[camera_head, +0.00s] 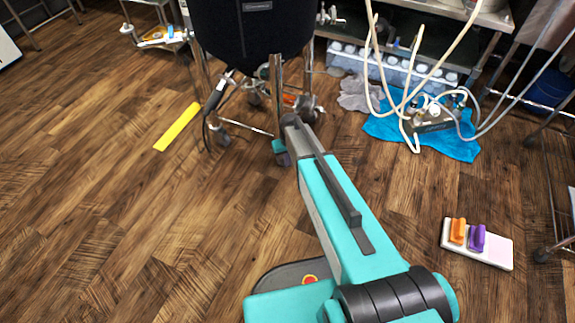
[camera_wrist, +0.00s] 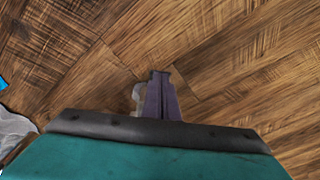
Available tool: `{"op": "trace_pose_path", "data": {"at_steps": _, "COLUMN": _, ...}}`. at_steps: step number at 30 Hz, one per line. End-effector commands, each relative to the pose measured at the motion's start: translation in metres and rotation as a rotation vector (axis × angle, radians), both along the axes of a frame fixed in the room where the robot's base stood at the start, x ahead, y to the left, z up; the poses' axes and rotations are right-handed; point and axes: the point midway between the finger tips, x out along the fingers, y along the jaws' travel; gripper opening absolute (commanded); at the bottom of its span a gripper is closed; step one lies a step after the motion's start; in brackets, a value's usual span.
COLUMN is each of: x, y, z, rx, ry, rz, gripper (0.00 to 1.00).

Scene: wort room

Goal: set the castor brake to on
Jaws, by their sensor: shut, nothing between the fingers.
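A black-jacketed vessel (camera_head: 255,30) stands on metal legs with castors at the top middle of the head view. One castor (camera_head: 219,136) shows at the left leg and another castor (camera_head: 308,112) at the right. The brake lever and its setting are too small to make out. My arm reaches to the vessel's front leg, and its teal wrist end hangs low there. In the wrist view my gripper (camera_wrist: 159,74) is shut and empty, its dark fingers over the wood floor. A pale grey part (camera_wrist: 137,98) shows just left of the fingers, mostly hidden; I cannot tell what it is.
A yellow strip (camera_head: 177,127) lies on the floor at left. A blue cloth (camera_head: 460,147) with a pump and hoses lies at right, beside a grey cloth (camera_head: 355,96). A white board (camera_head: 495,260) holds orange and purple blocks. The left floor is mostly clear.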

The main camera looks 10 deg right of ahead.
Motion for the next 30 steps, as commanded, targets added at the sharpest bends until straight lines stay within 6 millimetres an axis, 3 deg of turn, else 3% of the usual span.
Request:
{"op": "trace_pose_path", "data": {"at_steps": 13, "x": 0.001, "y": 0.0, "z": -0.033, "rx": 0.0, "ry": 0.0, "rz": 0.0, "gripper": 0.0}}
{"op": "trace_pose_path", "data": {"at_steps": 20, "x": -0.001, "y": 0.0, "z": -0.03, "rx": 0.0, "ry": 0.0, "rz": 0.0, "gripper": 0.0}}
{"op": "trace_pose_path", "data": {"at_steps": 30, "x": -0.028, "y": -0.004, "z": -0.02, "rx": 0.0, "ry": 0.0, "rz": -0.001, "gripper": 0.0}}
